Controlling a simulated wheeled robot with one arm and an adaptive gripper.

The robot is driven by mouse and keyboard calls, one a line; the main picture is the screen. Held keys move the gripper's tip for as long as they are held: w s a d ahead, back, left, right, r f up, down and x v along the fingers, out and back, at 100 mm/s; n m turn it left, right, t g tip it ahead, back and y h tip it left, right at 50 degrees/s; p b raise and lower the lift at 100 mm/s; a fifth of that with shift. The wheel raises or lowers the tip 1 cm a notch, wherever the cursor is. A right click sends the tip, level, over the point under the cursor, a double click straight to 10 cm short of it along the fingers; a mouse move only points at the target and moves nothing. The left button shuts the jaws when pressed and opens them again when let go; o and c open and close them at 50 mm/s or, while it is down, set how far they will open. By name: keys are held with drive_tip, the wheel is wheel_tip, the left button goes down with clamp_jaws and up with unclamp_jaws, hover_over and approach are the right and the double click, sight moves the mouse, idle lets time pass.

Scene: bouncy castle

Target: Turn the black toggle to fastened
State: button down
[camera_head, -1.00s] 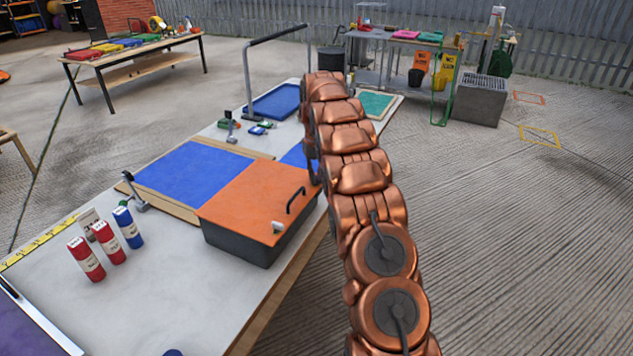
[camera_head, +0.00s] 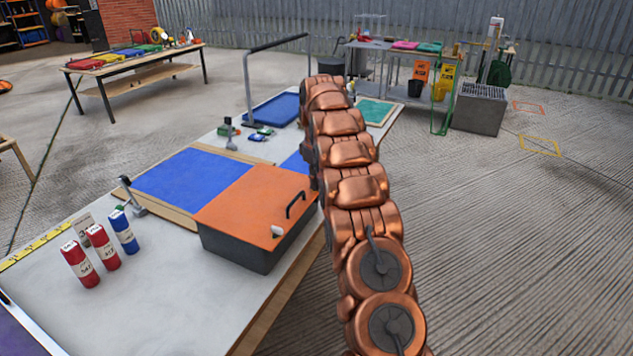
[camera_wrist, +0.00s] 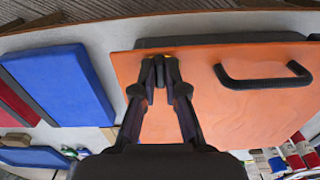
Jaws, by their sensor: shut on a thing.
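The box (camera_head: 240,247) is dark grey with an orange lid (camera_head: 250,195) and stands on the long work table. The lid also fills the middle of the wrist view (camera_wrist: 215,110). My gripper (camera_wrist: 160,72) reaches over the lid near its edge, with its fingers closed together on a small dark piece. That piece looks like the black toggle (camera_wrist: 159,76), mostly hidden between the fingertips. I cannot tell how far it is turned. In the head view my gripper is hidden behind my arm.
A black handle (camera_wrist: 262,82) stands up from the lid beside my gripper. A white fitting (camera_head: 278,231) is at the box's front edge. Blue panels (camera_head: 190,180) lie behind the box. Red and blue bottles (camera_head: 103,247) stand to its left.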

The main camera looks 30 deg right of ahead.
drive_tip(key=shift+w+r+n, duration=0.1)
drive_tip(key=shift+n, duration=0.2)
drive_tip(key=c, duration=1.2)
unclamp_jaws()
